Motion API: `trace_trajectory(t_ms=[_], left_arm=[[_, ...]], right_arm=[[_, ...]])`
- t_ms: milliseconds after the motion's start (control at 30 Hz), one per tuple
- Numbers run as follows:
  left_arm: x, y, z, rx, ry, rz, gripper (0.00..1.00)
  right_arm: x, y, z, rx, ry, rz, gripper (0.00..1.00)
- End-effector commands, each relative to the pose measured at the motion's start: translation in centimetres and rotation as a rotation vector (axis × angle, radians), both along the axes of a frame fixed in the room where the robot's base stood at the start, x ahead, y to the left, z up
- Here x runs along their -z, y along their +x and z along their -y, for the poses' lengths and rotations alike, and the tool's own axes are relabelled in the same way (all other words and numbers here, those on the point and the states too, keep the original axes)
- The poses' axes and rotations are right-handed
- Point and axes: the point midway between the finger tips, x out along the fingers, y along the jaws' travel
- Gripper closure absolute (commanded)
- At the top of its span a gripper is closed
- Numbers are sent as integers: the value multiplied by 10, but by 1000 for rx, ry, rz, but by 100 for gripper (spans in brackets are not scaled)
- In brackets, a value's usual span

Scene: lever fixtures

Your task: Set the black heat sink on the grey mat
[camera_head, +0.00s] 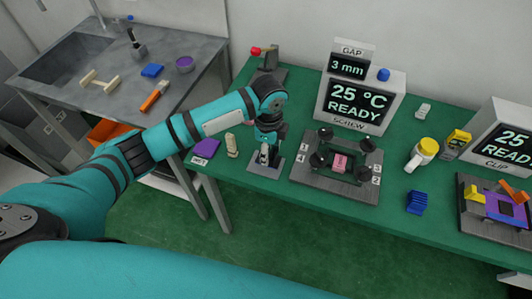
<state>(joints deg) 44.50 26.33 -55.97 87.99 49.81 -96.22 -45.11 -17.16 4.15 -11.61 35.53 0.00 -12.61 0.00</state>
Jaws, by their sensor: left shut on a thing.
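My left gripper (265,154) points down over the grey mat (255,165) on the green table. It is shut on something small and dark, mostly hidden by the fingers. It looks to be the black heat sink, as I see no other black one lying free. Whether it touches the mat I cannot tell. My right gripper is not in view.
Right of the mat stands a screw fixture (300,172) with black knobs around a pink block (339,163). A purple pad (206,149) and a beige piece (232,146) are on the left. A blue finned block (417,202) lies further right, near a yellow-capped white bottle (424,152).

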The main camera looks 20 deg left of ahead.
Motion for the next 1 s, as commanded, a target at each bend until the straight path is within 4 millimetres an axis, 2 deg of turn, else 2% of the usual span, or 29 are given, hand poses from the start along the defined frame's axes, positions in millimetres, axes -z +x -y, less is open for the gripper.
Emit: trace_trajectory(t_ms=[67,300,700,733,900,1000], left_arm=[[-1,7,-10,-6,3,0,91],[33,6,-10,-3,2,-1,91],[39,7,-9,-2,2,1,91],[39,7,-9,-1,2,1,55],[39,7,-9,-1,2,1,34],[39,7,-9,-2,2,1,34]], right_arm=[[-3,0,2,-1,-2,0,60],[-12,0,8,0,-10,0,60],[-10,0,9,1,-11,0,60],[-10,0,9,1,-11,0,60],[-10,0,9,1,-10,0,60],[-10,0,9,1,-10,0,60]])
